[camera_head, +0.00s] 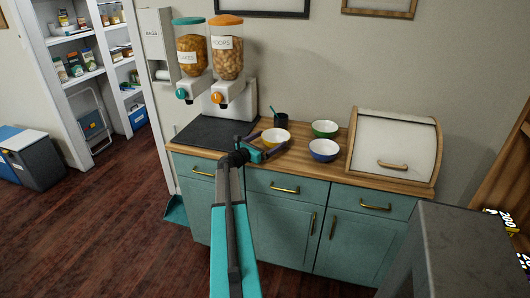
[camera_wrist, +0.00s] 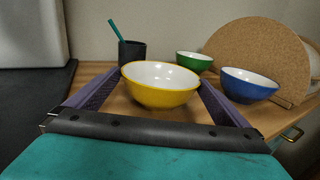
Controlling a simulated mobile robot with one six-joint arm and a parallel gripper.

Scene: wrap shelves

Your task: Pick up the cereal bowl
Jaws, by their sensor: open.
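Three bowls with white insides stand on the wooden counter. A yellow bowl (camera_head: 275,142) is nearest my gripper, and it fills the middle of the wrist view (camera_wrist: 160,92). A green bowl (camera_head: 325,128) stands behind to the right, and a blue bowl (camera_head: 323,151) stands at the right. No label shows which is the cereal bowl. My gripper (camera_head: 269,144) is open, with one finger on each side of the yellow bowl. In the wrist view the fingers (camera_wrist: 160,86) flank it with small gaps, and the bowl rests upright, not gripped.
A dark cup (camera_wrist: 132,53) with a teal stick stands behind the yellow bowl. A bread box (camera_head: 392,145) closes off the right. Two cereal dispensers (camera_head: 209,60) hang at the left above a dark mat (camera_head: 215,133). A wall rises behind the counter (camera_head: 330,172).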

